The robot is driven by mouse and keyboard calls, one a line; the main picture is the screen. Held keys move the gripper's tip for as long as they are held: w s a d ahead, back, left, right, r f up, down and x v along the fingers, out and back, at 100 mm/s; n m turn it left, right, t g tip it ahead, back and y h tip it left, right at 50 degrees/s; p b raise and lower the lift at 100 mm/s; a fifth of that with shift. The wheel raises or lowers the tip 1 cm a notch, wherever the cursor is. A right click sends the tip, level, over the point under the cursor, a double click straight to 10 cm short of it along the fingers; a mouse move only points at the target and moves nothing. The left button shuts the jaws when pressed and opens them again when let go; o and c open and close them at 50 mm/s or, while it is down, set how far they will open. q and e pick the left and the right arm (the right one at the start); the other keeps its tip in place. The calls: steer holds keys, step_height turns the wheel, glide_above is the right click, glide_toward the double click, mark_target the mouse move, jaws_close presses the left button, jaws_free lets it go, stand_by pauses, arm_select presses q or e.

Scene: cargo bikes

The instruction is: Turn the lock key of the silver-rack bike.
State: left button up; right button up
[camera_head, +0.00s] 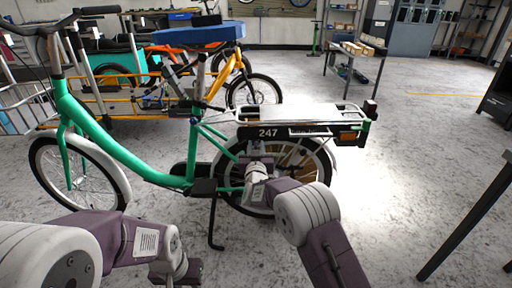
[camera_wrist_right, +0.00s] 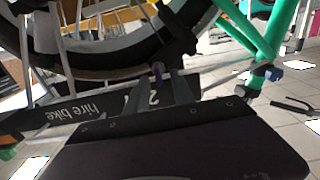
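The green bike (camera_head: 125,165) stands side-on in the head view, its silver rack (camera_head: 290,112) over the rear wheel. A dark case marked 247 (camera_head: 275,132) sits under the rack. My right gripper (camera_head: 258,161) is at the near side of the rear wheel, just below that case. In the right wrist view its two grey fingers (camera_wrist_right: 158,84) stand apart. A small purplish piece (camera_wrist_right: 157,70), perhaps the lock key, shows between the fingertips; I cannot tell whether they touch it. My left gripper (camera_head: 182,270) is low in the head view, away from the bike, its fingers unclear.
A kickstand (camera_head: 213,225) reaches the floor below the frame. A dark table (camera_head: 470,215) stands at the right. The floor (camera_head: 400,150) right of the rear wheel is clear.

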jaws_close()
steer(key=shift+m, duration=0.4)
steer(key=shift+d+f+m+b, duration=0.2)
steer(key=shift+m+b, duration=1.1)
steer(key=shift+m, duration=1.55)
steer(key=shift+d+f+m+b, duration=0.25)
steer(key=shift+m+b, duration=1.05)
steer(key=shift+m, duration=1.5)
steer(key=shift+d+f+m+b, duration=0.2)
steer(key=shift+m+b, duration=1.1)
steer(key=shift+m, duration=1.55)
